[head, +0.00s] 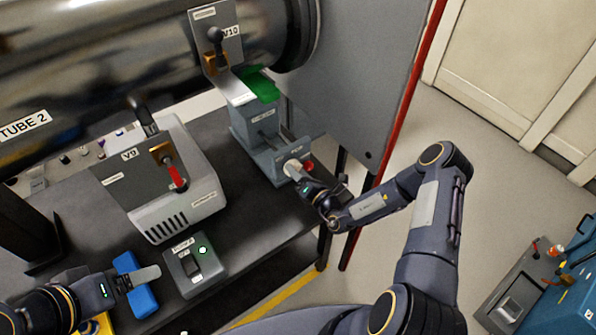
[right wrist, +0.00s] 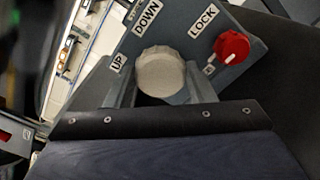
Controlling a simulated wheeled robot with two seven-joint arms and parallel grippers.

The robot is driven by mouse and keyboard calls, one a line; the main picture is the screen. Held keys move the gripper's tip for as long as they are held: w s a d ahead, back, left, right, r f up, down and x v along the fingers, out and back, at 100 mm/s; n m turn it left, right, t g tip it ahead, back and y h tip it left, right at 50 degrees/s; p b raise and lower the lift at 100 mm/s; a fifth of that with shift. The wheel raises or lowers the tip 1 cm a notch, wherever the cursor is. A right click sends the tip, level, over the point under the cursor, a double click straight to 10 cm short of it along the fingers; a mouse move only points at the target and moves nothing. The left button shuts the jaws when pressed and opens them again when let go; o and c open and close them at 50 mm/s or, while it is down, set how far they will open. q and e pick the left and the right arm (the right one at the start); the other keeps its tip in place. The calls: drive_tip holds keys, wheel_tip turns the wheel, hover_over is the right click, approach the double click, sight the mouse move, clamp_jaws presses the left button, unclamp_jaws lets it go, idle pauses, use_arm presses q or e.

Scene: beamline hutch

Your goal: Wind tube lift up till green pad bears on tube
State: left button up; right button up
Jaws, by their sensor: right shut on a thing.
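The tube lift (head: 252,128) is a blue-grey stand on the dark bench, below the large shiny tube (head: 120,60). Its green pad (head: 262,85) shows under the tube, partly hidden by a bracket; I cannot tell whether pad and tube touch. My right gripper (head: 297,172) is shut on the lift's pale round knob (head: 291,165). In the right wrist view the knob (right wrist: 160,72) sits between my fingers, beside the labels UP and DOWN. The red LOCK knob (right wrist: 231,46) is to its right. My left gripper (head: 146,274) is low left by a blue block (head: 135,285); its grip is unclear.
A grey box marked V9 (head: 165,190) with a red-handled valve stands left of the lift. A small switch box (head: 195,265) with a green light is in front. A red post (head: 400,115) and grey panel (head: 365,75) stand right of the lift.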

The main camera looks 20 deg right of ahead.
drive_tip(key=n, duration=0.3)
drive_tip(key=shift+n, duration=0.4)
drive_tip(key=n, duration=0.3)
drive_tip(key=shift+s+a+n+p, duration=0.1)
drive_tip(key=shift+n+p, duration=0.2)
drive_tip(key=n, duration=0.3)
drive_tip(key=shift+n, duration=0.3)
drive_tip(key=n, duration=0.3)
drive_tip(key=shift+f+n, duration=0.1)
drive_tip(key=shift+n, duration=0.2)
drive_tip(key=n, duration=0.3)
drive_tip(key=shift+a+n+b, duration=0.1)
drive_tip(key=shift+n+b, duration=0.2)
drive_tip(key=shift+b, duration=0.1)
drive_tip(key=n, duration=0.2)
drive_tip(key=shift+f+n+b, duration=0.1)
drive_tip(key=shift+n+b, duration=0.25)
drive_tip(key=shift+n, duration=0.05)
drive_tip(key=n+b, duration=0.1)
drive_tip(key=n, duration=0.2)
drive_tip(key=shift+n+b, duration=0.8)
drive_tip(key=shift+n, duration=1)
